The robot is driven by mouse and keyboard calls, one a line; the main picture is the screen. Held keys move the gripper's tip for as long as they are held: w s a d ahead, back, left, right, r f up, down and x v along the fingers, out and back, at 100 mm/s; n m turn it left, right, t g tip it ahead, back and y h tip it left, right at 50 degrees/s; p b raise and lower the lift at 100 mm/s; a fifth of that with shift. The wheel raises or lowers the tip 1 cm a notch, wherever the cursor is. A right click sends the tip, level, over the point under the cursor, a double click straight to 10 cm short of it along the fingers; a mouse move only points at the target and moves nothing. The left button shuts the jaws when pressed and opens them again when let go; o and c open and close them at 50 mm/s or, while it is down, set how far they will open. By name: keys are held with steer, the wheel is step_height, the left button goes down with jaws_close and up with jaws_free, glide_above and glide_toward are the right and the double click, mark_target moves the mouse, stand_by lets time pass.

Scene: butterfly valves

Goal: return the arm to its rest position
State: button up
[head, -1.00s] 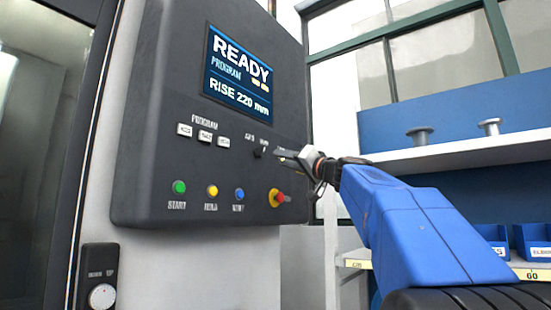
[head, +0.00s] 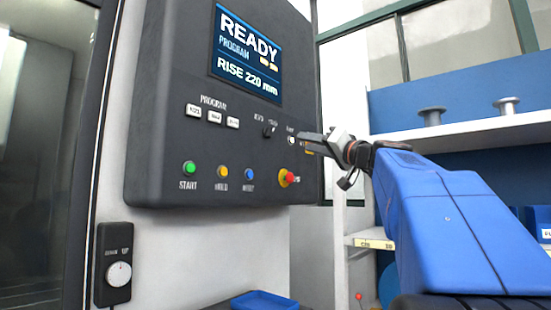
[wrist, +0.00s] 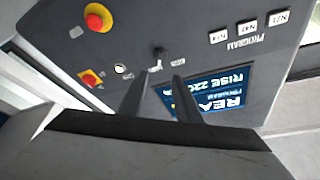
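My gripper (head: 308,140) is at the end of my blue arm (head: 440,220), in front of the right edge of the dark control panel (head: 150,110). In the wrist view its two dark fingers (wrist: 161,75) stand apart with nothing between them. The panel also shows in the wrist view (wrist: 205,60), turned upside down. A small black selector knob (wrist: 158,54) is just beyond the fingertips there. I cannot tell how far the fingertips are from the panel face, but no contact shows.
The screen (head: 247,55) reads READY, RISE 220 mm. Green (head: 189,168), yellow (head: 222,172) and blue (head: 249,174) buttons and a red stop button (head: 288,177) sit below. A white shelf (head: 450,132) is at right. A blue tray (head: 262,302) is at the bottom.

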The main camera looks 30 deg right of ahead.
steer(key=s+a+f+n+g+y, duration=0.1)
steer(key=a+f+g, duration=0.2)
steer(key=a+f, duration=0.65)
steer(key=s+a+f+g, duration=0.1)
steer(key=a+f+g, duration=0.3)
steer(key=f, duration=1)
steer(key=s+a+f+n+g+y, duration=0.1)
steer(key=a+f+g, duration=0.2)
steer(key=a+f, duration=0.65)
steer(key=s+f+n+g+h, duration=0.1)
steer(key=s+f+g, duration=0.1)
steer(key=s+f, duration=0.4)
steer(key=s+d+f+n+g+h, duration=0.1)
steer(key=s+f, duration=0.6)
steer(key=f, duration=0.9)
steer(key=s+f+n+g+h, duration=0.1)
steer(key=s+f+g+h, duration=0.2)
steer(key=s+f, duration=0.3)
step_height(320, 180, down, 6)
steer(key=shift+s+d+r+g, duration=0.1)
steer(key=shift+s+d+g, duration=0.15)
steer(key=shift+s+g, duration=0.15)
